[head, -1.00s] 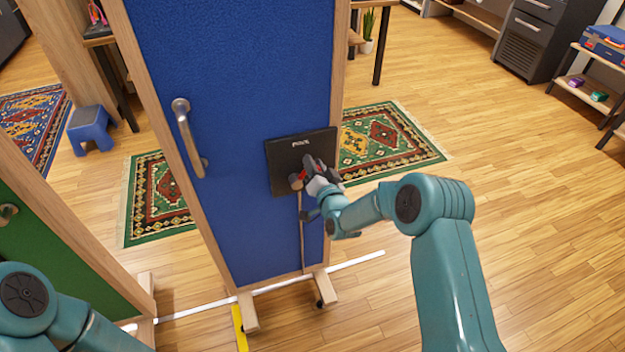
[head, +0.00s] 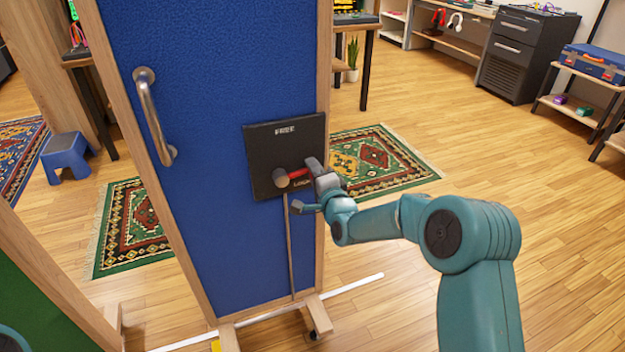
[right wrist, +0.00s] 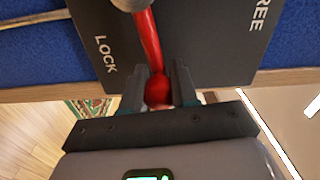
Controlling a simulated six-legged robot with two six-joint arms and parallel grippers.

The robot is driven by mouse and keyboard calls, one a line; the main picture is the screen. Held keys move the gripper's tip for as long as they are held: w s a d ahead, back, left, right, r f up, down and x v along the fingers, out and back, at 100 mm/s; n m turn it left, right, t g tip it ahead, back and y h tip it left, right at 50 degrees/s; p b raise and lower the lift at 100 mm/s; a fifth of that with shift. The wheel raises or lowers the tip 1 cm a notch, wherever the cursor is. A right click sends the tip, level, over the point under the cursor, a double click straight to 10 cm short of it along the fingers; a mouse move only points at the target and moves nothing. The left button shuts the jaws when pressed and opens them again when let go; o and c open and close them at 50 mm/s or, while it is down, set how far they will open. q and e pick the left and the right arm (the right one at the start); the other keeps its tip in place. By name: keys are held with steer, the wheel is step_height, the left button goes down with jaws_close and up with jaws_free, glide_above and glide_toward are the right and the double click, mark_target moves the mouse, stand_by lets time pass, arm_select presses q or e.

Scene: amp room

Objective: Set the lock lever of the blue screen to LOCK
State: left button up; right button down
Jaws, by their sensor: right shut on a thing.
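The blue screen (head: 225,80) stands upright in a wooden frame, with a black lock plate (head: 262,150) at its right side. The plate reads FREE at the top and LOCK lower down. The red lock lever (head: 298,173) runs from a grey round pivot (head: 281,178) to the right and slightly upward. In the right wrist view the lever (right wrist: 147,40) lies between the two words, nearer LOCK. My right gripper (right wrist: 158,88) is shut on the lever's red end, a finger on each side. My left gripper is out of view.
A metal handle (head: 153,115) sticks out from the screen's upper left. A green screen (head: 30,290) stands at the lower left. The screen's wooden foot (head: 318,315) has a caster near a white floor line. Open wood floor lies to the right.

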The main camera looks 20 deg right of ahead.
steer(key=shift+f+m+b, duration=0.3)
steer(key=shift+m+b, duration=0.2)
steer(key=shift+b, duration=0.05)
steer(key=c, duration=0.9)
jaws_free()
steer(key=shift+o, duration=0.2)
steer(key=shift+s, duration=0.1)
steer(key=s, duration=1.6)
steer(key=shift+d, duration=0.3)
